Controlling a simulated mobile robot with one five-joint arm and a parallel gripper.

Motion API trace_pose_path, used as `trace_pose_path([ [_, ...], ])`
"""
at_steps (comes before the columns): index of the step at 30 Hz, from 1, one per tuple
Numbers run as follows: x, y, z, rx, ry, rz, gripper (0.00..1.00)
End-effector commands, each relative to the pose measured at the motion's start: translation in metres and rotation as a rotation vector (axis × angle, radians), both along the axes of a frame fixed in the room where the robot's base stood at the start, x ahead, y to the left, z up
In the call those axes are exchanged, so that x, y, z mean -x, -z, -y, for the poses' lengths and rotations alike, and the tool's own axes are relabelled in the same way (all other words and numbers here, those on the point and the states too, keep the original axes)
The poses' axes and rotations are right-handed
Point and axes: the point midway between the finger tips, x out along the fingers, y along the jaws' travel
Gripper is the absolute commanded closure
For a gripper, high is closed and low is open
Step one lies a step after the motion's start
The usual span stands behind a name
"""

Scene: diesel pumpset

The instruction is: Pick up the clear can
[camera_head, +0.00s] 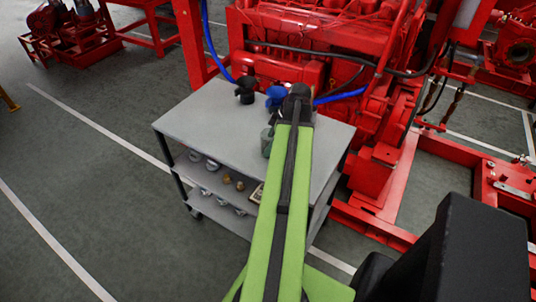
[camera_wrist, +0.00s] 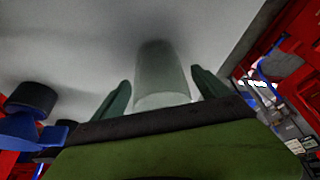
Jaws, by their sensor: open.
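The clear can (camera_wrist: 160,75) is a pale, see-through grey-green cylinder in the middle of the wrist view. My gripper (camera_wrist: 160,82) is open, with one dark green finger on each side of the can. Gaps show between the can and both fingers. The arm hides my gripper's fingers there.
A black-capped item (camera_head: 245,90) and a blue item (camera_head: 275,97) stand at the cart's back edge; they also show at the left of the wrist view. Several small parts lie on the lower shelves (camera_head: 232,207). A red engine (camera_head: 320,45) stands close behind the cart.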

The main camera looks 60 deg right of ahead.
Motion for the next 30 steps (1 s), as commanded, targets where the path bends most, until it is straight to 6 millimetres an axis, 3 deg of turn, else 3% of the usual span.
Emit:
trace_pose_path([
  [1, -0.0019, 0.0095, -0.0009, 0.0, 0.0, 0.0, 0.14],
  [7, -0.0025, 0.0057, -0.0011, 0.0, 0.001, 0.0, 0.14],
  [23, -0.0022, 0.0057, -0.001, 0.0, 0.001, 0.0, 0.82],
  [30, -0.0023, 0.0047, -0.001, 0.0, 0.001, 0.0, 0.83],
])
